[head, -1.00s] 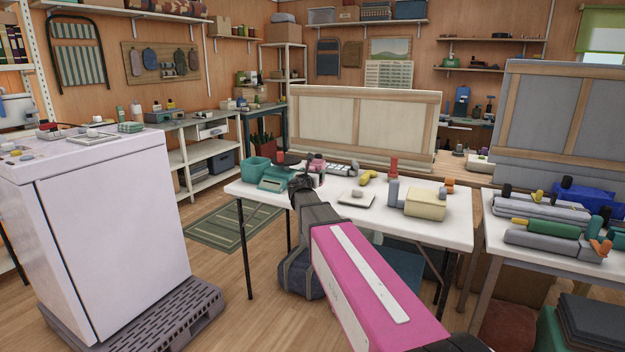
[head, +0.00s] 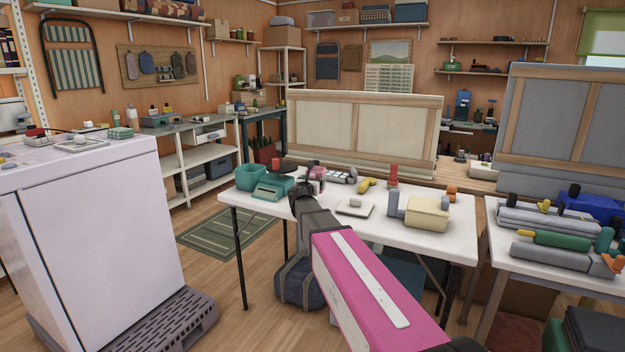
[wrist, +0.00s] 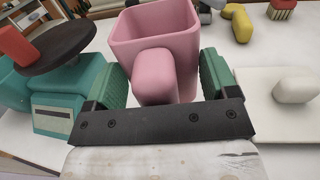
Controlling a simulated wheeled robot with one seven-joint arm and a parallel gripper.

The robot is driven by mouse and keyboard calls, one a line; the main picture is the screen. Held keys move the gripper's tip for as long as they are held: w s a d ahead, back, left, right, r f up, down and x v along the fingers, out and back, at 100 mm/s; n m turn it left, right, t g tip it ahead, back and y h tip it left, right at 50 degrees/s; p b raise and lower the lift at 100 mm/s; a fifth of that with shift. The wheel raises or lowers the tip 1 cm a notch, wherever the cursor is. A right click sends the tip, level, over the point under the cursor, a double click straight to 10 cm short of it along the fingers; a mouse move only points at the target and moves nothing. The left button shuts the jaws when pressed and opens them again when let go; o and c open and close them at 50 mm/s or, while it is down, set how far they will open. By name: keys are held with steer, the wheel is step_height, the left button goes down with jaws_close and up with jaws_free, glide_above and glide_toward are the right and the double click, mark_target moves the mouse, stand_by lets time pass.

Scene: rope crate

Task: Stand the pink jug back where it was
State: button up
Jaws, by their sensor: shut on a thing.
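The pink jug (wrist: 182,30) stands between the fingers in the wrist view, its open mouth up and its handle towards the wrist. My gripper (wrist: 160,82) is shut on the jug, with a green pad on either side of the handle. In the head view my gripper (head: 306,186) is over the back left part of the white table (head: 310,210) and hides most of the jug; only a little pink (head: 317,172) shows. I cannot tell whether the jug's base touches the table.
A teal scale (head: 272,187) with a dark round plate (wrist: 68,48) is close left of the jug. A teal tub (head: 249,177) stands farther left. A white dish (head: 355,207) with a pale lump is to the right. A yellow item (head: 367,185) lies behind the dish.

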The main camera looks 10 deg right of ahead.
steer(key=shift+f, duration=2.2)
steer(key=shift+f, duration=0.5)
steer(key=o, duration=1)
steer(key=v, duration=1.1)
steer(key=shift+w, duration=0.1)
